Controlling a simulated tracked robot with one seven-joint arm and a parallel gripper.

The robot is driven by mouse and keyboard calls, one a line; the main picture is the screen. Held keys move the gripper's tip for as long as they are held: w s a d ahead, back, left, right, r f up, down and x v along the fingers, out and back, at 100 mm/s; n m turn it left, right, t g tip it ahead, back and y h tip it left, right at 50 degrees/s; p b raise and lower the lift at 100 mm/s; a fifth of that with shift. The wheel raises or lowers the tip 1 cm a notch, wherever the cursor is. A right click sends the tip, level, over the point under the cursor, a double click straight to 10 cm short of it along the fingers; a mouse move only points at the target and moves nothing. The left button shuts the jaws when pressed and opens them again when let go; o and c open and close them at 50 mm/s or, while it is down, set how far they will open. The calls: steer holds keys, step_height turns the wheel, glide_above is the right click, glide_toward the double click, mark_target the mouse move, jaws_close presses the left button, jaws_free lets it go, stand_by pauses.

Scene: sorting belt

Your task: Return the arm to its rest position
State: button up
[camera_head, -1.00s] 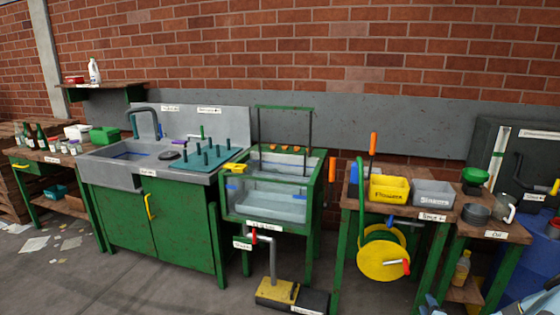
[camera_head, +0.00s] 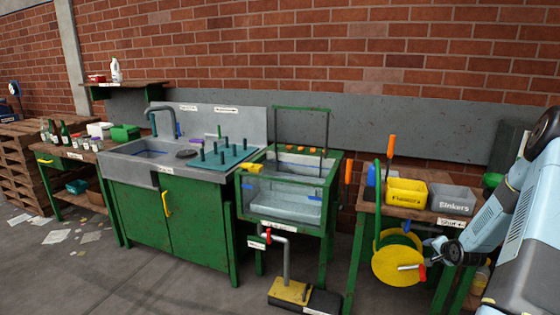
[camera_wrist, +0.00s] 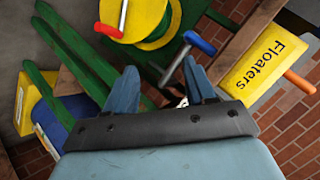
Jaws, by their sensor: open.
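My gripper (camera_wrist: 158,92) shows in the wrist view with its two blue fingers apart and nothing between them. Behind the fingers are green table legs, the yellow reel (camera_wrist: 135,22) and the yellow Floaters bin (camera_wrist: 262,68), all seen tilted. In the head view my light blue arm fills the right side. It stands in front of the right end of the bin table, and its dark round end is near the yellow reel (camera_head: 398,258). I cannot make out the gripper's fingers in the head view.
A glass tank (camera_head: 285,205) in a green frame stands mid-picture, with a pump (camera_head: 290,292) on the floor before it. A sink cabinet (camera_head: 180,215) is left of it. The Floaters bin (camera_head: 406,193) and grey Sinkers bin (camera_head: 455,199) sit on the right table. Open floor lies at front left.

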steer(key=s+a+r+n+g+h, duration=0.1)
steer(key=s+a+r+n, duration=0.15)
steer(key=a+r, duration=0.55)
steer(key=s+a+r+n+g, duration=0.15)
steer(key=s+a+r, duration=0.25)
steer(key=r, duration=0.8)
steer(key=s+a+r+n+g+h, duration=0.1)
steer(key=s+a+r+n, duration=0.15)
steer(key=a+r, duration=0.55)
steer(key=s+a+r+n+y, duration=0.1)
steer(key=s+a+r, duration=0.3)
steer(key=s, duration=0.6)
steer(key=s+a+r+n+g+y, duration=0.1)
steer(key=s+a+r, duration=0.3)
steer(key=s, duration=0.5)
steer(key=s+a+r+n+y, duration=0.1)
steer(key=s+a+r+n, duration=0.2)
steer(key=s+a, duration=0.3)
steer(key=s+r, duration=0.1)
steer(key=s, duration=0.3)
steer(key=shift+s+a+r+g, duration=0.25)
steer(key=shift+s+a+g, duration=0.1)
steer(key=shift+c, duration=1.2)
steer(key=shift+s, duration=0.1)
